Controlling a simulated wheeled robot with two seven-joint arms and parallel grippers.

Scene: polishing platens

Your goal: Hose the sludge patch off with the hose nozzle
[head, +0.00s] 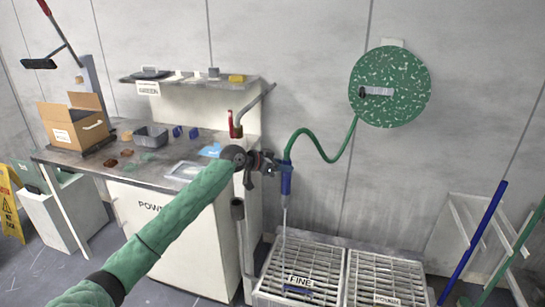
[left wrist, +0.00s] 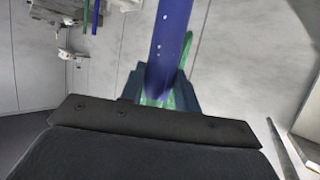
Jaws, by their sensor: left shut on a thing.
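My left gripper (head: 272,163) is shut on the blue hose nozzle (head: 287,180), which points down above the grating labelled FINE (head: 315,262). A thin pale line runs down from the nozzle tip to the grating; I cannot tell whether it is water or a metal tube. The green hose (head: 315,143) runs from the nozzle to the wall reel. In the left wrist view the blue nozzle (left wrist: 170,45) sits between the fingers (left wrist: 160,92), with green hose behind it. I cannot make out a sludge patch on the grating. My right gripper is not in view.
A round green reel (head: 390,85) hangs on the wall. A workbench (head: 90,163) with a cardboard box (head: 75,125), a grey bin (head: 150,137) and small items stands left. A second grating (head: 385,280) adjoins the first. Blue (head: 475,240) and green poles lean at right.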

